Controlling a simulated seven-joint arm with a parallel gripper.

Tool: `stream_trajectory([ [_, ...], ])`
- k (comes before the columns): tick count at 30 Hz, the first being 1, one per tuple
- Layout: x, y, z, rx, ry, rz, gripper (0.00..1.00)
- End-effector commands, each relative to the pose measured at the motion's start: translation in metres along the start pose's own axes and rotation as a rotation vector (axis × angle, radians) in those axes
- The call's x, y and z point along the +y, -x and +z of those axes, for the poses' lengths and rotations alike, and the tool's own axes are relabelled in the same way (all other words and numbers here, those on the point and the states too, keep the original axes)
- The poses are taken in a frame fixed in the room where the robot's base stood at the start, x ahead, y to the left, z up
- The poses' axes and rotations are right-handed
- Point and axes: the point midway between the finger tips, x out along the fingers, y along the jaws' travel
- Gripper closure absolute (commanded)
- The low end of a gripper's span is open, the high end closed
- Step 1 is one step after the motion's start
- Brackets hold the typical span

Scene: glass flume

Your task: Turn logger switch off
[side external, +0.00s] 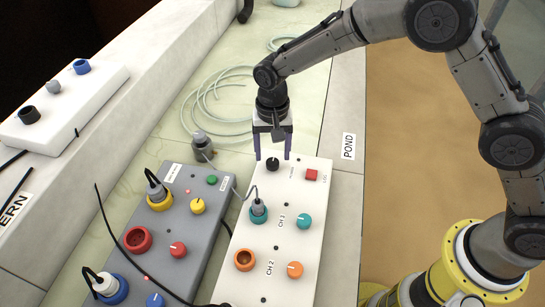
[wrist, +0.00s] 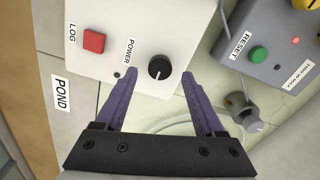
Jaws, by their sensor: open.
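The white logger box (side external: 265,222) carries a black rotary knob (side external: 273,164) near its far end. In the wrist view the knob (wrist: 159,68) has a pale pointer mark and sits beside a "POWER" label (wrist: 130,50). My gripper (side external: 273,156) is open and empty, pointing down at the knob. In the wrist view its two purple fingers (wrist: 158,75) stand on either side of the knob with gaps showing. I cannot tell how far the fingertips reach down beside it. A red square button (wrist: 94,40) marked "LOG" sits on the same face.
Below on the box are teal and orange sockets and knobs (side external: 295,269). A grey box (side external: 190,235) with cables stands to the left, its green reset button (wrist: 258,55) near my gripper. A grey cylindrical fitting (side external: 202,143) and coiled tubing (side external: 215,97) lie behind.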

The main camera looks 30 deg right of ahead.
Motion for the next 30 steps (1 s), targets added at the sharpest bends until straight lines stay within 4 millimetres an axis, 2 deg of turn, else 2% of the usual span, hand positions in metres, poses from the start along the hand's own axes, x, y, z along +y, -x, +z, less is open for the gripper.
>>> stream_trajectory([
  [3,0.0,-0.016,0.0,-0.001,0.0,0.001,0.29],
  [6,0.0,-0.023,0.0,0.0,0.0,0.001,0.29],
  [17,0.0,-0.027,0.0,0.001,0.0,-0.001,0.29],
  [27,0.0,-0.027,0.0,0.0,0.0,-0.001,0.88],
  [29,0.0,-0.027,0.0,0.001,0.0,-0.001,0.99],
  [30,0.0,-0.027,0.0,0.001,0.0,-0.001,1.0],
])
